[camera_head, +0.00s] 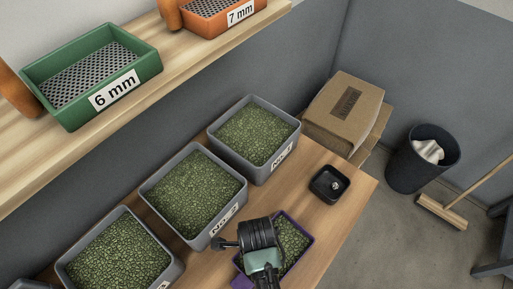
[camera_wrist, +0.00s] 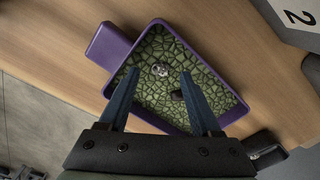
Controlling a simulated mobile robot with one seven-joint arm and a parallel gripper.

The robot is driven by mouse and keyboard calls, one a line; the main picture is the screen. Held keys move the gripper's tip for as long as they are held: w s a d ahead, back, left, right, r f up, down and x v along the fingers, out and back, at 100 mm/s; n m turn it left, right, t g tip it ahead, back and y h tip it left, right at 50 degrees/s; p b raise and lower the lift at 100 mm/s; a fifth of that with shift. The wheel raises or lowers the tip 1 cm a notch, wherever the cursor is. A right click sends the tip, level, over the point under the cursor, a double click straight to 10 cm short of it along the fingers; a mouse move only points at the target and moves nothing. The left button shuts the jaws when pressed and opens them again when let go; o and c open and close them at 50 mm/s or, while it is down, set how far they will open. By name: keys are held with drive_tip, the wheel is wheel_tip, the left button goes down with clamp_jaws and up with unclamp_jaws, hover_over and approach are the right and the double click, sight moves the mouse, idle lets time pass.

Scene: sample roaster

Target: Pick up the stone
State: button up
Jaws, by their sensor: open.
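A small grey stone (camera_wrist: 160,70) lies on green beans in a purple tray (camera_wrist: 208,35), seen in the wrist view. A dark lump (camera_wrist: 178,95) lies close by on the beans. My gripper (camera_wrist: 159,78) is open and empty, its two blue fingers over the tray, one on each side of the stone in the picture. I cannot tell how high the tips are. In the head view, the purple tray (camera_head: 309,241) is partly hidden by my arm, and the stone in it is not visible.
A small black dish (camera_head: 318,190) with a small grey piece (camera_head: 335,186) in it stands near the table's right edge. Grey bins of beans (camera_head: 243,178) line the wall side. A shelf (camera_head: 190,62) with green and orange sieves is above.

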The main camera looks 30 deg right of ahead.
drive_tip(key=shift+f, duration=0.95)
clamp_jaws()
